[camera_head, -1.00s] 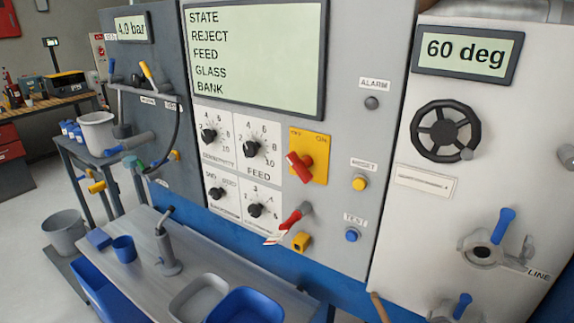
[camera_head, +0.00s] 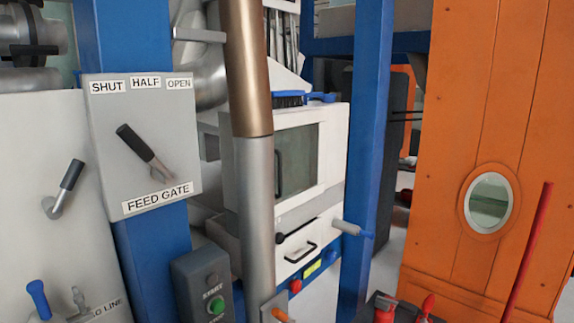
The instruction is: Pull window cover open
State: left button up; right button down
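I cannot tell for certain which part is the window cover. A white machine (camera_head: 332,165) in the middle has a grey-green window (camera_head: 298,158) with a dark vertical handle (camera_head: 278,172) at its left edge. An orange panel (camera_head: 470,120) on the right has a round window (camera_head: 489,203) in an orange ring, with pale glass showing. Neither of my grippers is in view.
A grey pipe (camera_head: 257,210) stands in front of the white machine's left side. A blue post (camera_head: 370,130) stands at its right. A feed gate box (camera_head: 110,185) with a lever is at left. A red rod (camera_head: 530,250) leans before the orange panel.

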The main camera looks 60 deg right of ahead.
aim_at(282, 121)
jog(key=z, duration=1.85)
